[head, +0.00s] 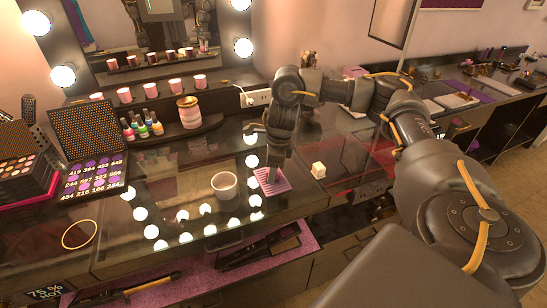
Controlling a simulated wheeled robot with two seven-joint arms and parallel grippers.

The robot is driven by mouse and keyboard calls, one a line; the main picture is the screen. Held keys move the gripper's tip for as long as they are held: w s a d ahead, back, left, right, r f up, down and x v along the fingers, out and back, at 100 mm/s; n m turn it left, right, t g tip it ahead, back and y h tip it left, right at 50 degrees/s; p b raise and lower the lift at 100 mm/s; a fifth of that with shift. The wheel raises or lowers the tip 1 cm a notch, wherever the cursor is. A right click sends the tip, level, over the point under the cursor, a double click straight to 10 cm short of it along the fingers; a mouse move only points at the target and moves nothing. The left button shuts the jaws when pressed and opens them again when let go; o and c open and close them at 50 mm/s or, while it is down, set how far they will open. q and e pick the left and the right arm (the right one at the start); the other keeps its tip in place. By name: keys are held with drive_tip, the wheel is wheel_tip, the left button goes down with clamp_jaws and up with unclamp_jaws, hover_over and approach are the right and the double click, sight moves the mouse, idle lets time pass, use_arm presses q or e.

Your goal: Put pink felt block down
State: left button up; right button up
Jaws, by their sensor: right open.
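A flat-looking pink square (264,187) lies on the glossy counter near its front edge, and I take it for the pink felt block or a pad of the same colour. My right gripper (272,177) points straight down over it, with its fingertips at or just above the pink surface. The gripper is open. The fingers hide part of the pink square, and I cannot tell whether they touch it. My left gripper is not in view.
A small cream block (318,170) stands to the right of the gripper. Nail polish bottles (141,127), a striped jar (189,112) and a dark palette (92,150) stand further left. A lit mirror (150,40) is behind.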

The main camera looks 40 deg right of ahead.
wheel_tip(320, 180, up, 12)
drive_tip(key=s+d+p, duration=0.1)
drive_tip(key=shift+d+f+p, duration=0.2)
drive_tip(key=shift+p, duration=0.15)
idle(0.4)
